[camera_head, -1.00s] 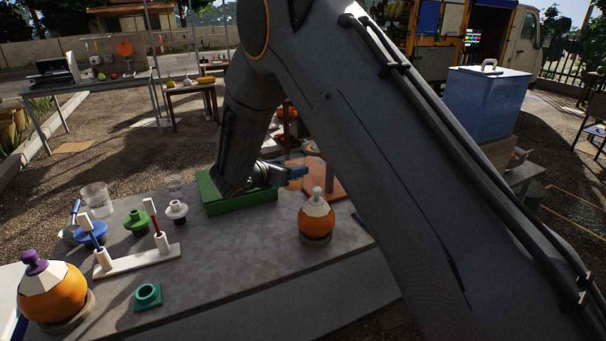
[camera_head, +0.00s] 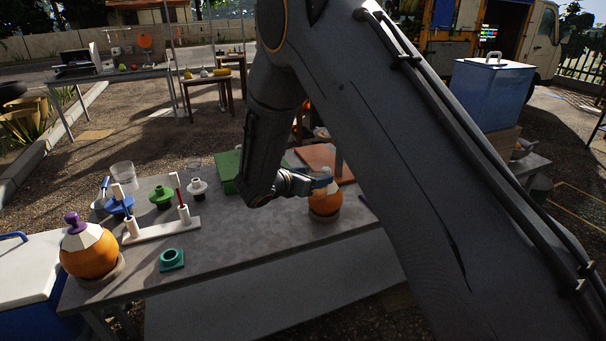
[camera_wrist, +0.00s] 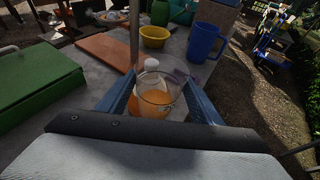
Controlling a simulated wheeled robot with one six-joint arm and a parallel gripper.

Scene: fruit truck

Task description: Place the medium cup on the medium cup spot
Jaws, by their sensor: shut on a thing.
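The clear cup (camera_wrist: 157,97) is between the blue fingers of my gripper (camera_wrist: 158,84) in the wrist view. My gripper is shut on it, and it looks roughly upright. Orange shows through its clear wall, and an orange jar with a pale top (camera_head: 325,203) is right by the gripper in the head view. In that view my gripper (camera_head: 318,184) is above the table near this jar, and the held cup is hard to make out. Two other clear cups, one larger (camera_head: 123,173) and one smaller (camera_head: 194,163), stand at the table's back left. I cannot identify the medium cup spot.
The grey table (camera_head: 235,235) has bare room at its front middle. A white peg rack (camera_head: 165,230), a teal piece (camera_head: 172,261) and another orange jar (camera_head: 88,257) are at left. A green box (camera_head: 228,170) and orange board (camera_head: 322,160) lie behind. A blue mug (camera_wrist: 205,42) stands beyond.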

